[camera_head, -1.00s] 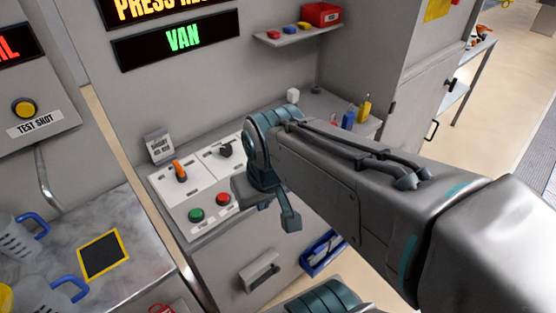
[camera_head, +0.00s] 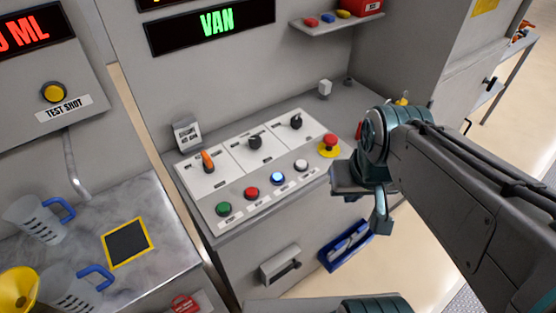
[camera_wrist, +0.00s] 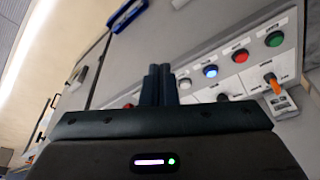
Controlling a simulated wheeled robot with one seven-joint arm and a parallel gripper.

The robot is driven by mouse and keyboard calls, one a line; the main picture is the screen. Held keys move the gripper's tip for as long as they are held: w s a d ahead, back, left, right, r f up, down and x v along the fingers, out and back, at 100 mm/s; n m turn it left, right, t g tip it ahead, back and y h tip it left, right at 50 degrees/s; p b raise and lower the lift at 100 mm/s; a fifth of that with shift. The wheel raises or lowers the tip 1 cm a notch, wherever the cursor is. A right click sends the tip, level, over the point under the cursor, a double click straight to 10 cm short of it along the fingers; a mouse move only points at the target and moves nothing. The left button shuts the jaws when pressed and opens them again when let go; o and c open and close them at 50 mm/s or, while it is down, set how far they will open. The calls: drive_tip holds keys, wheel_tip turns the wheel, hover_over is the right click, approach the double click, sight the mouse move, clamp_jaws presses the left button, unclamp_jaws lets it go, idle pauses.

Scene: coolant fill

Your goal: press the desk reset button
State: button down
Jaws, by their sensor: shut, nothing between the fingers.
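The desk panel (camera_head: 240,190) has a row of buttons: green (camera_head: 224,209), red (camera_head: 251,193), lit blue (camera_head: 278,178) and white (camera_head: 302,165). Their labels are too small to read, so I cannot tell from text which is reset. In the wrist view the blue button (camera_wrist: 210,71) glows, with the white button (camera_wrist: 185,83) nearer the fingers. My gripper (camera_head: 380,222) is to the right of the button row, off the desk's front right side, touching no button. In the wrist view my gripper's fingers (camera_wrist: 158,84) are together and empty.
A red mushroom button on a yellow base (camera_head: 328,146) stands at the panel's right end, close to my wrist. An orange-handled selector (camera_head: 207,160) and two black knobs sit behind the buttons. A marble counter (camera_head: 165,245) with jugs lies left.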

drive_tip(key=w+a+f+m+g+y, duration=0.25)
drive_tip(key=w+a+m+y, duration=0.3)
drive_tip(key=w+a, duration=0.35)
drive_tip(key=m+t+y+p, duration=0.1)
drive_tip(key=m+t+y, duration=0.1)
drive_tip(key=m+y, duration=0.35)
hover_over(282, 177)
wheel_tip(282, 177, down, 3)
drive_tip(key=shift+r+m+g+h, duration=0.2)
drive_tip(key=shift+m+h, duration=0.3)
drive_tip(key=shift+h, duration=0.5)
drive_tip(key=shift+f, duration=0.15)
wheel_tip(282, 177, down, 9)
drive_tip(key=b, duration=0.7)
drive_tip(key=shift+w+f+b, duration=0.1)
drive_tip(key=shift+f+b, duration=0.15)
drive_tip(key=shift+b, duration=0.2)
drive_tip(key=shift+f+b, duration=0.5)
drive_tip(key=shift+b, duration=0.05)
idle(0.5)
idle(0.3)
drive_tip(key=shift+r+p, duration=0.75)
drive_tip(key=shift+r, duration=0.2)
